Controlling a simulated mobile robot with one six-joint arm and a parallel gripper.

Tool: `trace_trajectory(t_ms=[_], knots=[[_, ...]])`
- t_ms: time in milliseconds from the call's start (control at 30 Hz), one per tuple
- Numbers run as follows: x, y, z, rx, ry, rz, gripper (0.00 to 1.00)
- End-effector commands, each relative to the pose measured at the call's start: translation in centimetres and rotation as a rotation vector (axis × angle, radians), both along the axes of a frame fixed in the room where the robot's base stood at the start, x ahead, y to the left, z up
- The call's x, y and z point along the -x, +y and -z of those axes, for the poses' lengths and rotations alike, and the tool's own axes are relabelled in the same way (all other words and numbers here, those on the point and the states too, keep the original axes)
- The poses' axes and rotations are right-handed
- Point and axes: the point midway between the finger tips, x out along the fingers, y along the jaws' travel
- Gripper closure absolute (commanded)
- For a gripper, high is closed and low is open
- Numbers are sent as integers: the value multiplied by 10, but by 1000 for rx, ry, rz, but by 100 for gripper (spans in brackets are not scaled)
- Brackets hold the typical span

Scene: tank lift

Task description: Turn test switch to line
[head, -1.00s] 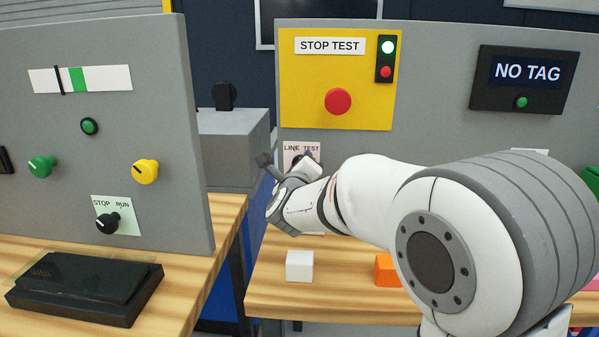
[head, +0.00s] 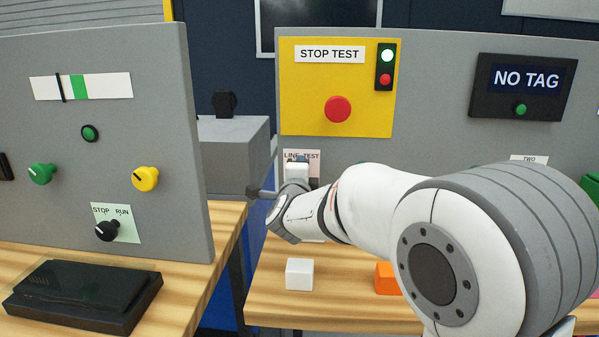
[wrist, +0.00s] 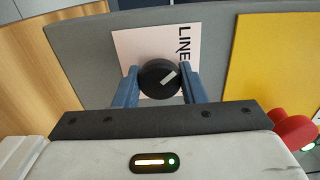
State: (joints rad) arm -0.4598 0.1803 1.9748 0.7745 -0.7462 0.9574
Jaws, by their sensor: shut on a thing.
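The test switch (wrist: 158,78) is a round black knob with a white pointer mark, on a pale pink label plate (wrist: 128,42) in the wrist view. The two blue fingers of my gripper (wrist: 161,76) close on opposite sides of the knob. The pointer slants to the upper right in the wrist view, toward the word LINE. The TEST word is hidden there behind a finger. In the head view the LINE TEST label (head: 301,155) shows above my gripper, which covers the knob.
A yellow STOP TEST plate (head: 300,105) with a red button (head: 337,109) is just above the switch. The red button also shows in the wrist view (wrist: 296,128), near my gripper's body. A white cube (head: 299,274) and orange block (head: 388,278) lie on the bench below.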

Motion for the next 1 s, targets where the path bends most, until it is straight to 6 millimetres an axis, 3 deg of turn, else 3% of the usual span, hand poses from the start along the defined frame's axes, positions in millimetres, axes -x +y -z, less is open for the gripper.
trace_trajectory(t_ms=[533,567,600,800,1000], knots=[[0,0,1,27,2,0,86],[0,0,1,27,2,0,61],[0,0,1,27,2,0,58],[0,0,0,26,1,0,42],[0,0,0,25,1,0,41]])
